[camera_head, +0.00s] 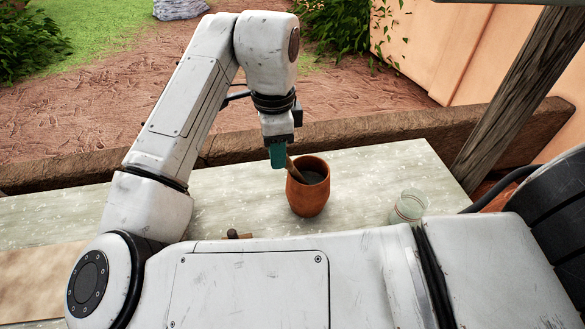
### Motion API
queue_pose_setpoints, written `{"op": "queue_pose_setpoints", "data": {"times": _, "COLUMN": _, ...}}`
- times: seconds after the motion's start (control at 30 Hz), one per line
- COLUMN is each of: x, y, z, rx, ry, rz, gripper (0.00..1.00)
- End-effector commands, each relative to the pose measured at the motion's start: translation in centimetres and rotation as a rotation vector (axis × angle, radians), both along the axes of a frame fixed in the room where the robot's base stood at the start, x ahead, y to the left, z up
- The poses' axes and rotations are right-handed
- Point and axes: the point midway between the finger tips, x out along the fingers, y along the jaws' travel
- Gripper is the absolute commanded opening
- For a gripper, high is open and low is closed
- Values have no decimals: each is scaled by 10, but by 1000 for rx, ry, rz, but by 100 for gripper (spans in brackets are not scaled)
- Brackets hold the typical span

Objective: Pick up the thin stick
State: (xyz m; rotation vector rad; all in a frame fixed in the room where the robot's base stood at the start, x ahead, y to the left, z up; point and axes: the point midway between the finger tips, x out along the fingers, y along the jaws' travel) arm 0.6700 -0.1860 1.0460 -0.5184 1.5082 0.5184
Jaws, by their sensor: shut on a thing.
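The thin stick (294,168) is brown and stands tilted in a reddish-brown clay pot (309,197). Its lower end goes down inside the pot's dark opening and is hidden. My gripper (279,158), with teal fingers, is at the upper end of the stick, just above and left of the pot's rim. It is shut on the stick. The fingers look apart from the pot's wall.
The pot stands on a pale table (375,165). A clear glass (409,206) stands to its right. A small brown wooden object (236,234) lies to the left, partly hidden by my arm. A low earthen wall (400,123) runs behind the table, and a wooden post (515,90) rises at the right.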

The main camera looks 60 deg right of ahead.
Motion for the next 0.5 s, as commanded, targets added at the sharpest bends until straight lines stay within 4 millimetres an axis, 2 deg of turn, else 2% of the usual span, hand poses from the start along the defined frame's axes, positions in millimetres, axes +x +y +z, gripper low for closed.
{"op": "queue_pose_setpoints", "data": {"times": 0.1, "x": 0, "y": 0, "z": 0, "rx": 0, "ry": 0, "rz": 0, "gripper": 0}}
{"op": "queue_pose_setpoints", "data": {"times": 0.5, "x": 0, "y": 0, "z": 5, "rx": -1, "ry": -1, "rz": -1, "gripper": 0}}
